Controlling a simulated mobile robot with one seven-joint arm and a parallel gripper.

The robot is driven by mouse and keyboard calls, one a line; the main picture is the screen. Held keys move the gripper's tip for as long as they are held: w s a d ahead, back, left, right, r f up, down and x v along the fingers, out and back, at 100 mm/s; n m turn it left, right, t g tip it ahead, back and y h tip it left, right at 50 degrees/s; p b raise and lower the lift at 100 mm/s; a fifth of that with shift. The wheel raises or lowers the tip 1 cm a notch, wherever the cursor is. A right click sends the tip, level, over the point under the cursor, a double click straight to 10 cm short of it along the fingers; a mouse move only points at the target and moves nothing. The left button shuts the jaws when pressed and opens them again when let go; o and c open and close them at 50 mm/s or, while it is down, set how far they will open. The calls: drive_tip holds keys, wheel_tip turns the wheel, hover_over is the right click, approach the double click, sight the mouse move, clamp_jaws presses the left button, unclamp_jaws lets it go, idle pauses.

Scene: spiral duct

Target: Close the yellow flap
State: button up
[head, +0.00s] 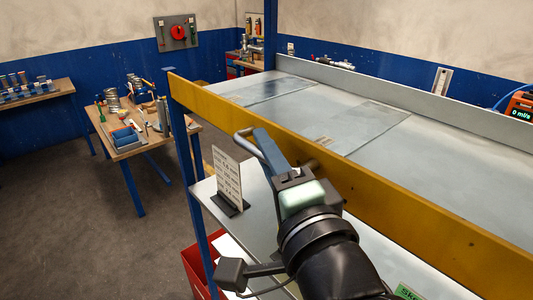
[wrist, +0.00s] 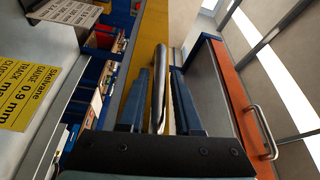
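The yellow flap (head: 415,220) is a long board standing along the front edge of the grey-topped bench. In the wrist view it shows as a yellow strip (wrist: 152,35) behind my fingers. A grey bar handle (head: 243,133) is at its front face; the bar also shows in the wrist view (wrist: 158,85). My gripper (head: 264,143) is at the handle, with its blue fingers on either side of the bar. In the wrist view my gripper (wrist: 160,95) has its fingers apart, with a narrow gap beside the bar. My gripper hides part of the flap in the head view.
The sheet-metal bench top (head: 300,105) lies behind the flap. A lower shelf holds a printed sign (head: 227,180). A red box (head: 196,270) stands below. A wooden table (head: 125,140) with tools is at left. An orange-edged panel with a handle (wrist: 265,130) is at right. Floor at left is clear.

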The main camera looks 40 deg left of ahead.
drive_tip(key=shift+o, duration=0.8)
drive_tip(key=r+b+v, duration=0.1)
drive_tip(key=b+v, duration=1)
drive_tip(key=v, duration=0.2)
drive_tip(key=shift+f, duration=0.45)
